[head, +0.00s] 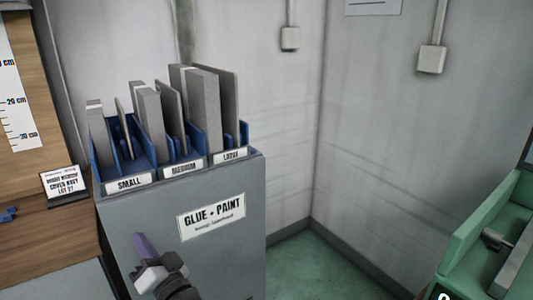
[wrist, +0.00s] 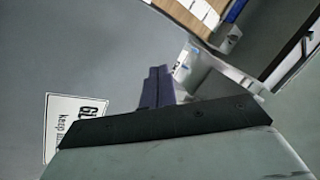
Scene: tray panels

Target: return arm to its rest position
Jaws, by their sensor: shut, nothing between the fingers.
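My gripper (head: 139,243) shows at the bottom of the head view, in front of the grey cabinet's face. Its dark purple fingers are together, with nothing between them. In the wrist view the shut fingers (wrist: 157,88) stick up past the dark edge of the gripper body. The grey cabinet (head: 235,255) carries a "GLUE + PAINT" label (head: 211,215), which lies to the right of my gripper. Most of my arm is out of view.
A blue rack (head: 103,150) with grey panels in sections marked small, medium and large stands on the cabinet. A wooden bench (head: 40,235) with a small sign (head: 64,184) is at left. A green machine (head: 465,235) is at right. Green floor (head: 320,265) between is clear.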

